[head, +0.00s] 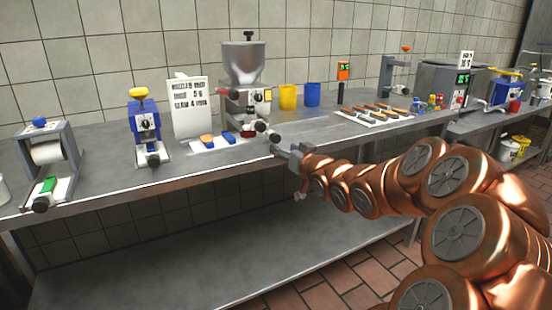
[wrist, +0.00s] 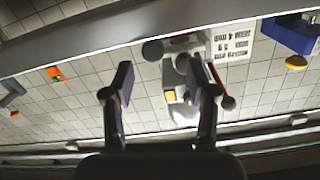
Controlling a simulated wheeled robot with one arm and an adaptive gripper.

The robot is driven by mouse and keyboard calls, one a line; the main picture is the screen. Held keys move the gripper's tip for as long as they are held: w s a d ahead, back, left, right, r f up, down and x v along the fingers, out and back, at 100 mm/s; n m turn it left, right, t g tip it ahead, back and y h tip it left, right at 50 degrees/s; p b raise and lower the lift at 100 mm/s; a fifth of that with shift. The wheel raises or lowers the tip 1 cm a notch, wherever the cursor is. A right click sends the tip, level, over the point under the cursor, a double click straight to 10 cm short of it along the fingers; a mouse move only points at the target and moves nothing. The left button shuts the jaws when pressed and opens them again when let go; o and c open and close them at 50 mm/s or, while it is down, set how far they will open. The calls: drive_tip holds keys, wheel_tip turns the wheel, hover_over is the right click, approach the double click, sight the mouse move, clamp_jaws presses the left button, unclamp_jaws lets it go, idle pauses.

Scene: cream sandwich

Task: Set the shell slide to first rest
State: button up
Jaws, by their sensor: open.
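A low white slide base (head: 226,146) with blue parts lies on the bench in front of the depositor. A round tan shell (head: 206,139) sits near its left end, and a dark red part is near its right end. Which rest the slide stands at is too small to tell. The depositor (head: 243,65) has a grey hopper and a white body; it shows upside down in the wrist view (wrist: 171,75). My gripper (head: 278,150) is open and empty at the bench's front edge, right of the slide base and apart from it. In the wrist view, its fingers (wrist: 163,88) stand apart, with dark round knobs beyond them.
A blue machine (head: 145,120) and a printed sign (head: 188,107) stand left of the depositor. Yellow (head: 288,97) and blue (head: 312,94) cups stand behind right. The bench (head: 320,130) between is clear.

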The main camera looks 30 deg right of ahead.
sight(277, 140)
drive_tip(key=shift+t, duration=0.4)
drive_tip(key=shift+w+d+f+b, duration=0.1)
drive_tip(key=shift+w+d+b, duration=0.2)
drive_tip(key=shift+w, duration=1)
drive_tip(key=shift+w+d+r+b, duration=0.1)
drive_tip(key=shift+w+d+b, duration=0.2)
drive_tip(key=shift+w, duration=0.95)
drive_tip(key=shift+w+d+f+b, duration=0.1)
drive_tip(key=shift+w+d+b, duration=0.15)
drive_tip(key=shift+w, duration=1.05)
clamp_jaws()
